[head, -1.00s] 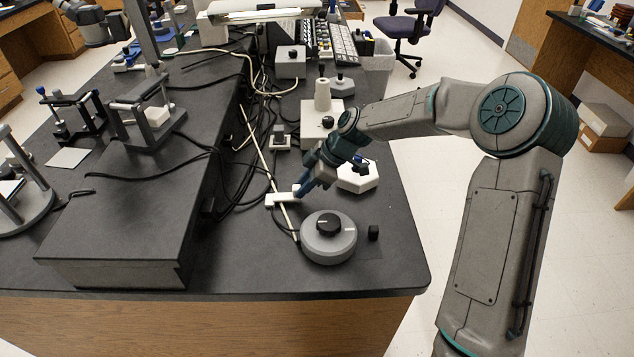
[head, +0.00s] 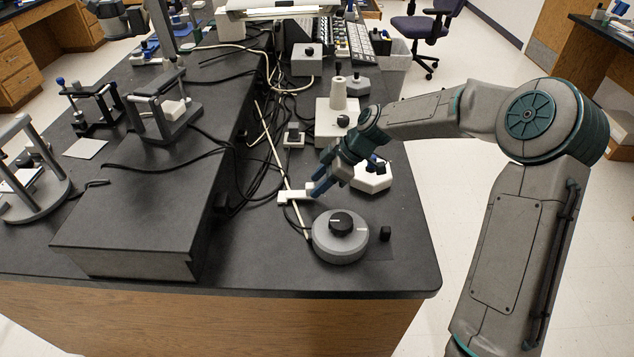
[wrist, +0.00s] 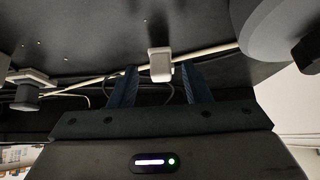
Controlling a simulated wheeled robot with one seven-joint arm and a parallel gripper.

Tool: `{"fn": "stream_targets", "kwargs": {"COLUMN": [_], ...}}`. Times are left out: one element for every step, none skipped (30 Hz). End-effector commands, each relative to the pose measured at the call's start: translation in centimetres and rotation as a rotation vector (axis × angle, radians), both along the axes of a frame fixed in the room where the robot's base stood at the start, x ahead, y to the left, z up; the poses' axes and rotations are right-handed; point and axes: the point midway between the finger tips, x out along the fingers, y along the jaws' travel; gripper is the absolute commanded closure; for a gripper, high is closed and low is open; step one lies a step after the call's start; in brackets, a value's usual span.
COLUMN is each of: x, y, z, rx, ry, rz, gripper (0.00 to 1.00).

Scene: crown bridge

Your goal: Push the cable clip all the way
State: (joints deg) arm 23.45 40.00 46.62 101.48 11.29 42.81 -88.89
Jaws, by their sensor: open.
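The cable clip (head: 294,197) is a small white block on the black bench top, by a pale cable. It also shows in the wrist view (wrist: 160,65), centred between the fingers and near their tips. My gripper (head: 314,190) is open and comes in from the right, close to the clip's right end in the head view. In the wrist view my gripper (wrist: 159,78) shows two blue fingers apart, with a gap on each side of the clip. I cannot tell whether a finger touches it. The fingers partly hide the clip's right end in the head view.
A round grey dial unit (head: 340,246) stands just in front of the clip, with a small black knob (head: 385,233) to its right.

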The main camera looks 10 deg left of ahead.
Motion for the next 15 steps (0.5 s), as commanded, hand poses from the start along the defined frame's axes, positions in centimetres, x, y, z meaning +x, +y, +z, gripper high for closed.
{"fn": "stream_targets", "kwargs": {"x": [0.2, 0.2, 0.2, 0.3, 0.3, 0.3, 0.4, 0.4, 0.5, 0.5, 0.5, 0.6, 0.6, 0.6, 0.6], "y": [-0.6, -0.9, -1.4, -1.8, -2.1, -2.7, -3.1, -3.6, -4.1, -4.5, -4.9, -5.3, -5.6, -6.0, -6.3], "z": [0.7, 1.1, 1.8, 2.4, 2.9, 3.7, 4.3, 4.9, 5.6, 6.2, 6.7, 7.4, 7.8, 8.2, 8.8], "rx": [-0.001, -0.001, -0.001, -0.001, -0.001, -0.001, -0.002, -0.002, -0.002, -0.002, -0.002, -0.002, -0.001, -0.001, -0.002], "ry": [-0.003, -0.002, -0.005, -0.005, -0.005, -0.004, -0.005, -0.004, -0.005, -0.005, -0.005, -0.005, -0.004, -0.004, -0.006], "rz": [-0.005, -0.004, -0.006, -0.006, -0.006, -0.005, -0.006, -0.005, -0.006, -0.005, -0.005, -0.004, -0.003, -0.003, -0.003], "gripper": [0.56, 0.56, 0.56, 0.56, 0.56, 0.56, 0.56, 0.56, 0.56, 0.56, 0.56, 0.56, 0.56, 0.56, 0.56]}}
